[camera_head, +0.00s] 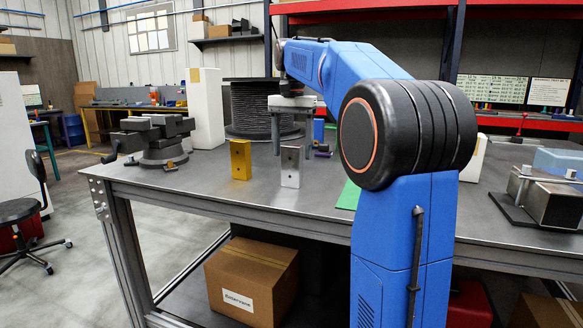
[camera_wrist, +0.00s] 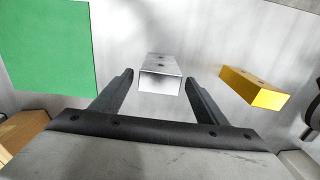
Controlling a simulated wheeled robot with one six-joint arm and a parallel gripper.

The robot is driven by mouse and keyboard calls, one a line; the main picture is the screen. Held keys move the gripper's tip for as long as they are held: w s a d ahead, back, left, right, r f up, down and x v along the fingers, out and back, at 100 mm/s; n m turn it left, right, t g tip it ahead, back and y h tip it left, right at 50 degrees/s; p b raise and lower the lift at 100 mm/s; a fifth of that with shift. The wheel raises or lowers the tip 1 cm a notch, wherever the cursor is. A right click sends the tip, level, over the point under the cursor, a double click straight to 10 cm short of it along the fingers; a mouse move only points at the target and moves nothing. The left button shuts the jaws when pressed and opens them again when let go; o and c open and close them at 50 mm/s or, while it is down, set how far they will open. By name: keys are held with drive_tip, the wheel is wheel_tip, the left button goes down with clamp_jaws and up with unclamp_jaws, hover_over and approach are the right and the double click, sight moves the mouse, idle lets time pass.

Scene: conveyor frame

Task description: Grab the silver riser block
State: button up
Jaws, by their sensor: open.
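The silver riser block (camera_head: 290,167) stands upright on the grey metal table, just right of the gold block (camera_head: 240,160). My gripper (camera_head: 293,150) points down at the silver block, with its fingers open and nothing held. In the wrist view, the silver block (camera_wrist: 160,73) lies ahead of and between the two open fingertips (camera_wrist: 157,85). I cannot tell from this whether the fingers touch it; a gap shows on both sides. The gold block (camera_wrist: 254,87) is to the right of the fingers there.
A green mat (camera_wrist: 48,45) lies on the table, partly behind my arm in the head view (camera_head: 348,196). A dark vise (camera_head: 160,138) stands at the left, and a large black spool (camera_head: 258,108) stands behind the blocks. The front left of the table is clear.

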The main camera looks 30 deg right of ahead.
sight(292, 172)
drive_tip(key=shift+s+a+f, duration=0.15)
drive_tip(key=shift+f, duration=1.8)
drive_tip(key=shift+s+a+f, duration=0.1)
drive_tip(key=shift+f, duration=1.85)
drive_tip(key=c, duration=1.7)
drive_tip(key=shift+o, duration=0.2)
drive_tip(key=shift+r, duration=0.15)
